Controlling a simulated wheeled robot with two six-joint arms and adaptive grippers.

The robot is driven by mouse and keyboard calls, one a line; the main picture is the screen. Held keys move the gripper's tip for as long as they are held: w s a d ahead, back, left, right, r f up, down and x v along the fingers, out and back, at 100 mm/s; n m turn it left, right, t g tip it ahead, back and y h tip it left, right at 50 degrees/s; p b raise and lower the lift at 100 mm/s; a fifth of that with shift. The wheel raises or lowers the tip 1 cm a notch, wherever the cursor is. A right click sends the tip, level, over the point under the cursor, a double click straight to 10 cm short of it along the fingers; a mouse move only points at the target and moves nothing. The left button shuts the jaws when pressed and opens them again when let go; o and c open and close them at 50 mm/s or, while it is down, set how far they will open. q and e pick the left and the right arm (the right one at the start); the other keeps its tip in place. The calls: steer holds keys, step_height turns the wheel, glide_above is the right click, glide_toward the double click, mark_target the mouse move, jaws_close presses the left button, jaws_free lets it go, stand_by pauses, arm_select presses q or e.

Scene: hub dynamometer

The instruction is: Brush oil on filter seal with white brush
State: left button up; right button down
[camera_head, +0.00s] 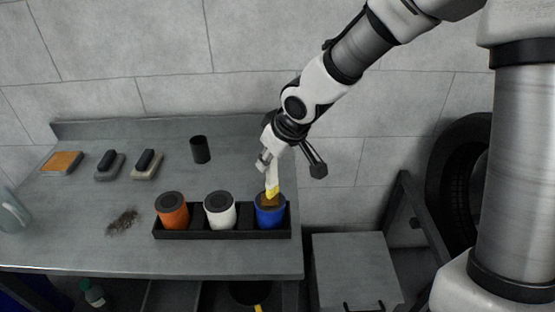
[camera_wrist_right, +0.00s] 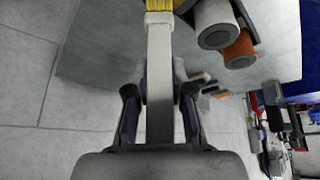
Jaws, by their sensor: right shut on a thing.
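My right gripper (camera_head: 267,161) is shut on the white brush (camera_head: 272,177), holding it with its yellow bristles down. The bristles are at the top of the blue canister (camera_head: 271,215), at the right end of a black tray (camera_head: 196,235); whether they touch it I cannot tell. The right wrist view shows the white handle (camera_wrist_right: 160,85) between the fingers, with the yellow bristles at the top edge. An orange canister (camera_head: 173,216) and a white canister (camera_head: 219,216), both with dark round tops, stand in the same tray. My left gripper is not in view.
On the grey bench (camera_head: 75,225) are a dark cup (camera_head: 200,150), two dark-handled blocks (camera_head: 110,165), an orange-topped pad (camera_head: 62,163) and a dark debris patch (camera_head: 123,221). A clear bottle (camera_head: 12,212) stands at the left edge. A grey cabinet (camera_head: 352,265) and tire (camera_head: 462,170) are to the right.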

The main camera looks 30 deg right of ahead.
steer(key=shift+s+a+b, duration=0.35)
steer(key=shift+s+a, duration=0.15)
steer(key=shift+s, duration=0.3)
steer(key=shift+w+d+f, duration=0.1)
steer(key=shift+w+d, duration=0.35)
steer(key=shift+w, duration=0.3)
steer(key=shift+s+a, duration=0.45)
steer(key=shift+s, duration=0.25)
steer(key=shift+w+d, duration=0.5)
steer(key=shift+w, duration=0.25)
steer(key=shift+s+a, duration=0.3)
steer(key=shift+s, duration=0.25)
steer(key=shift+s+a, duration=0.3)
steer(key=shift+s, duration=0.25)
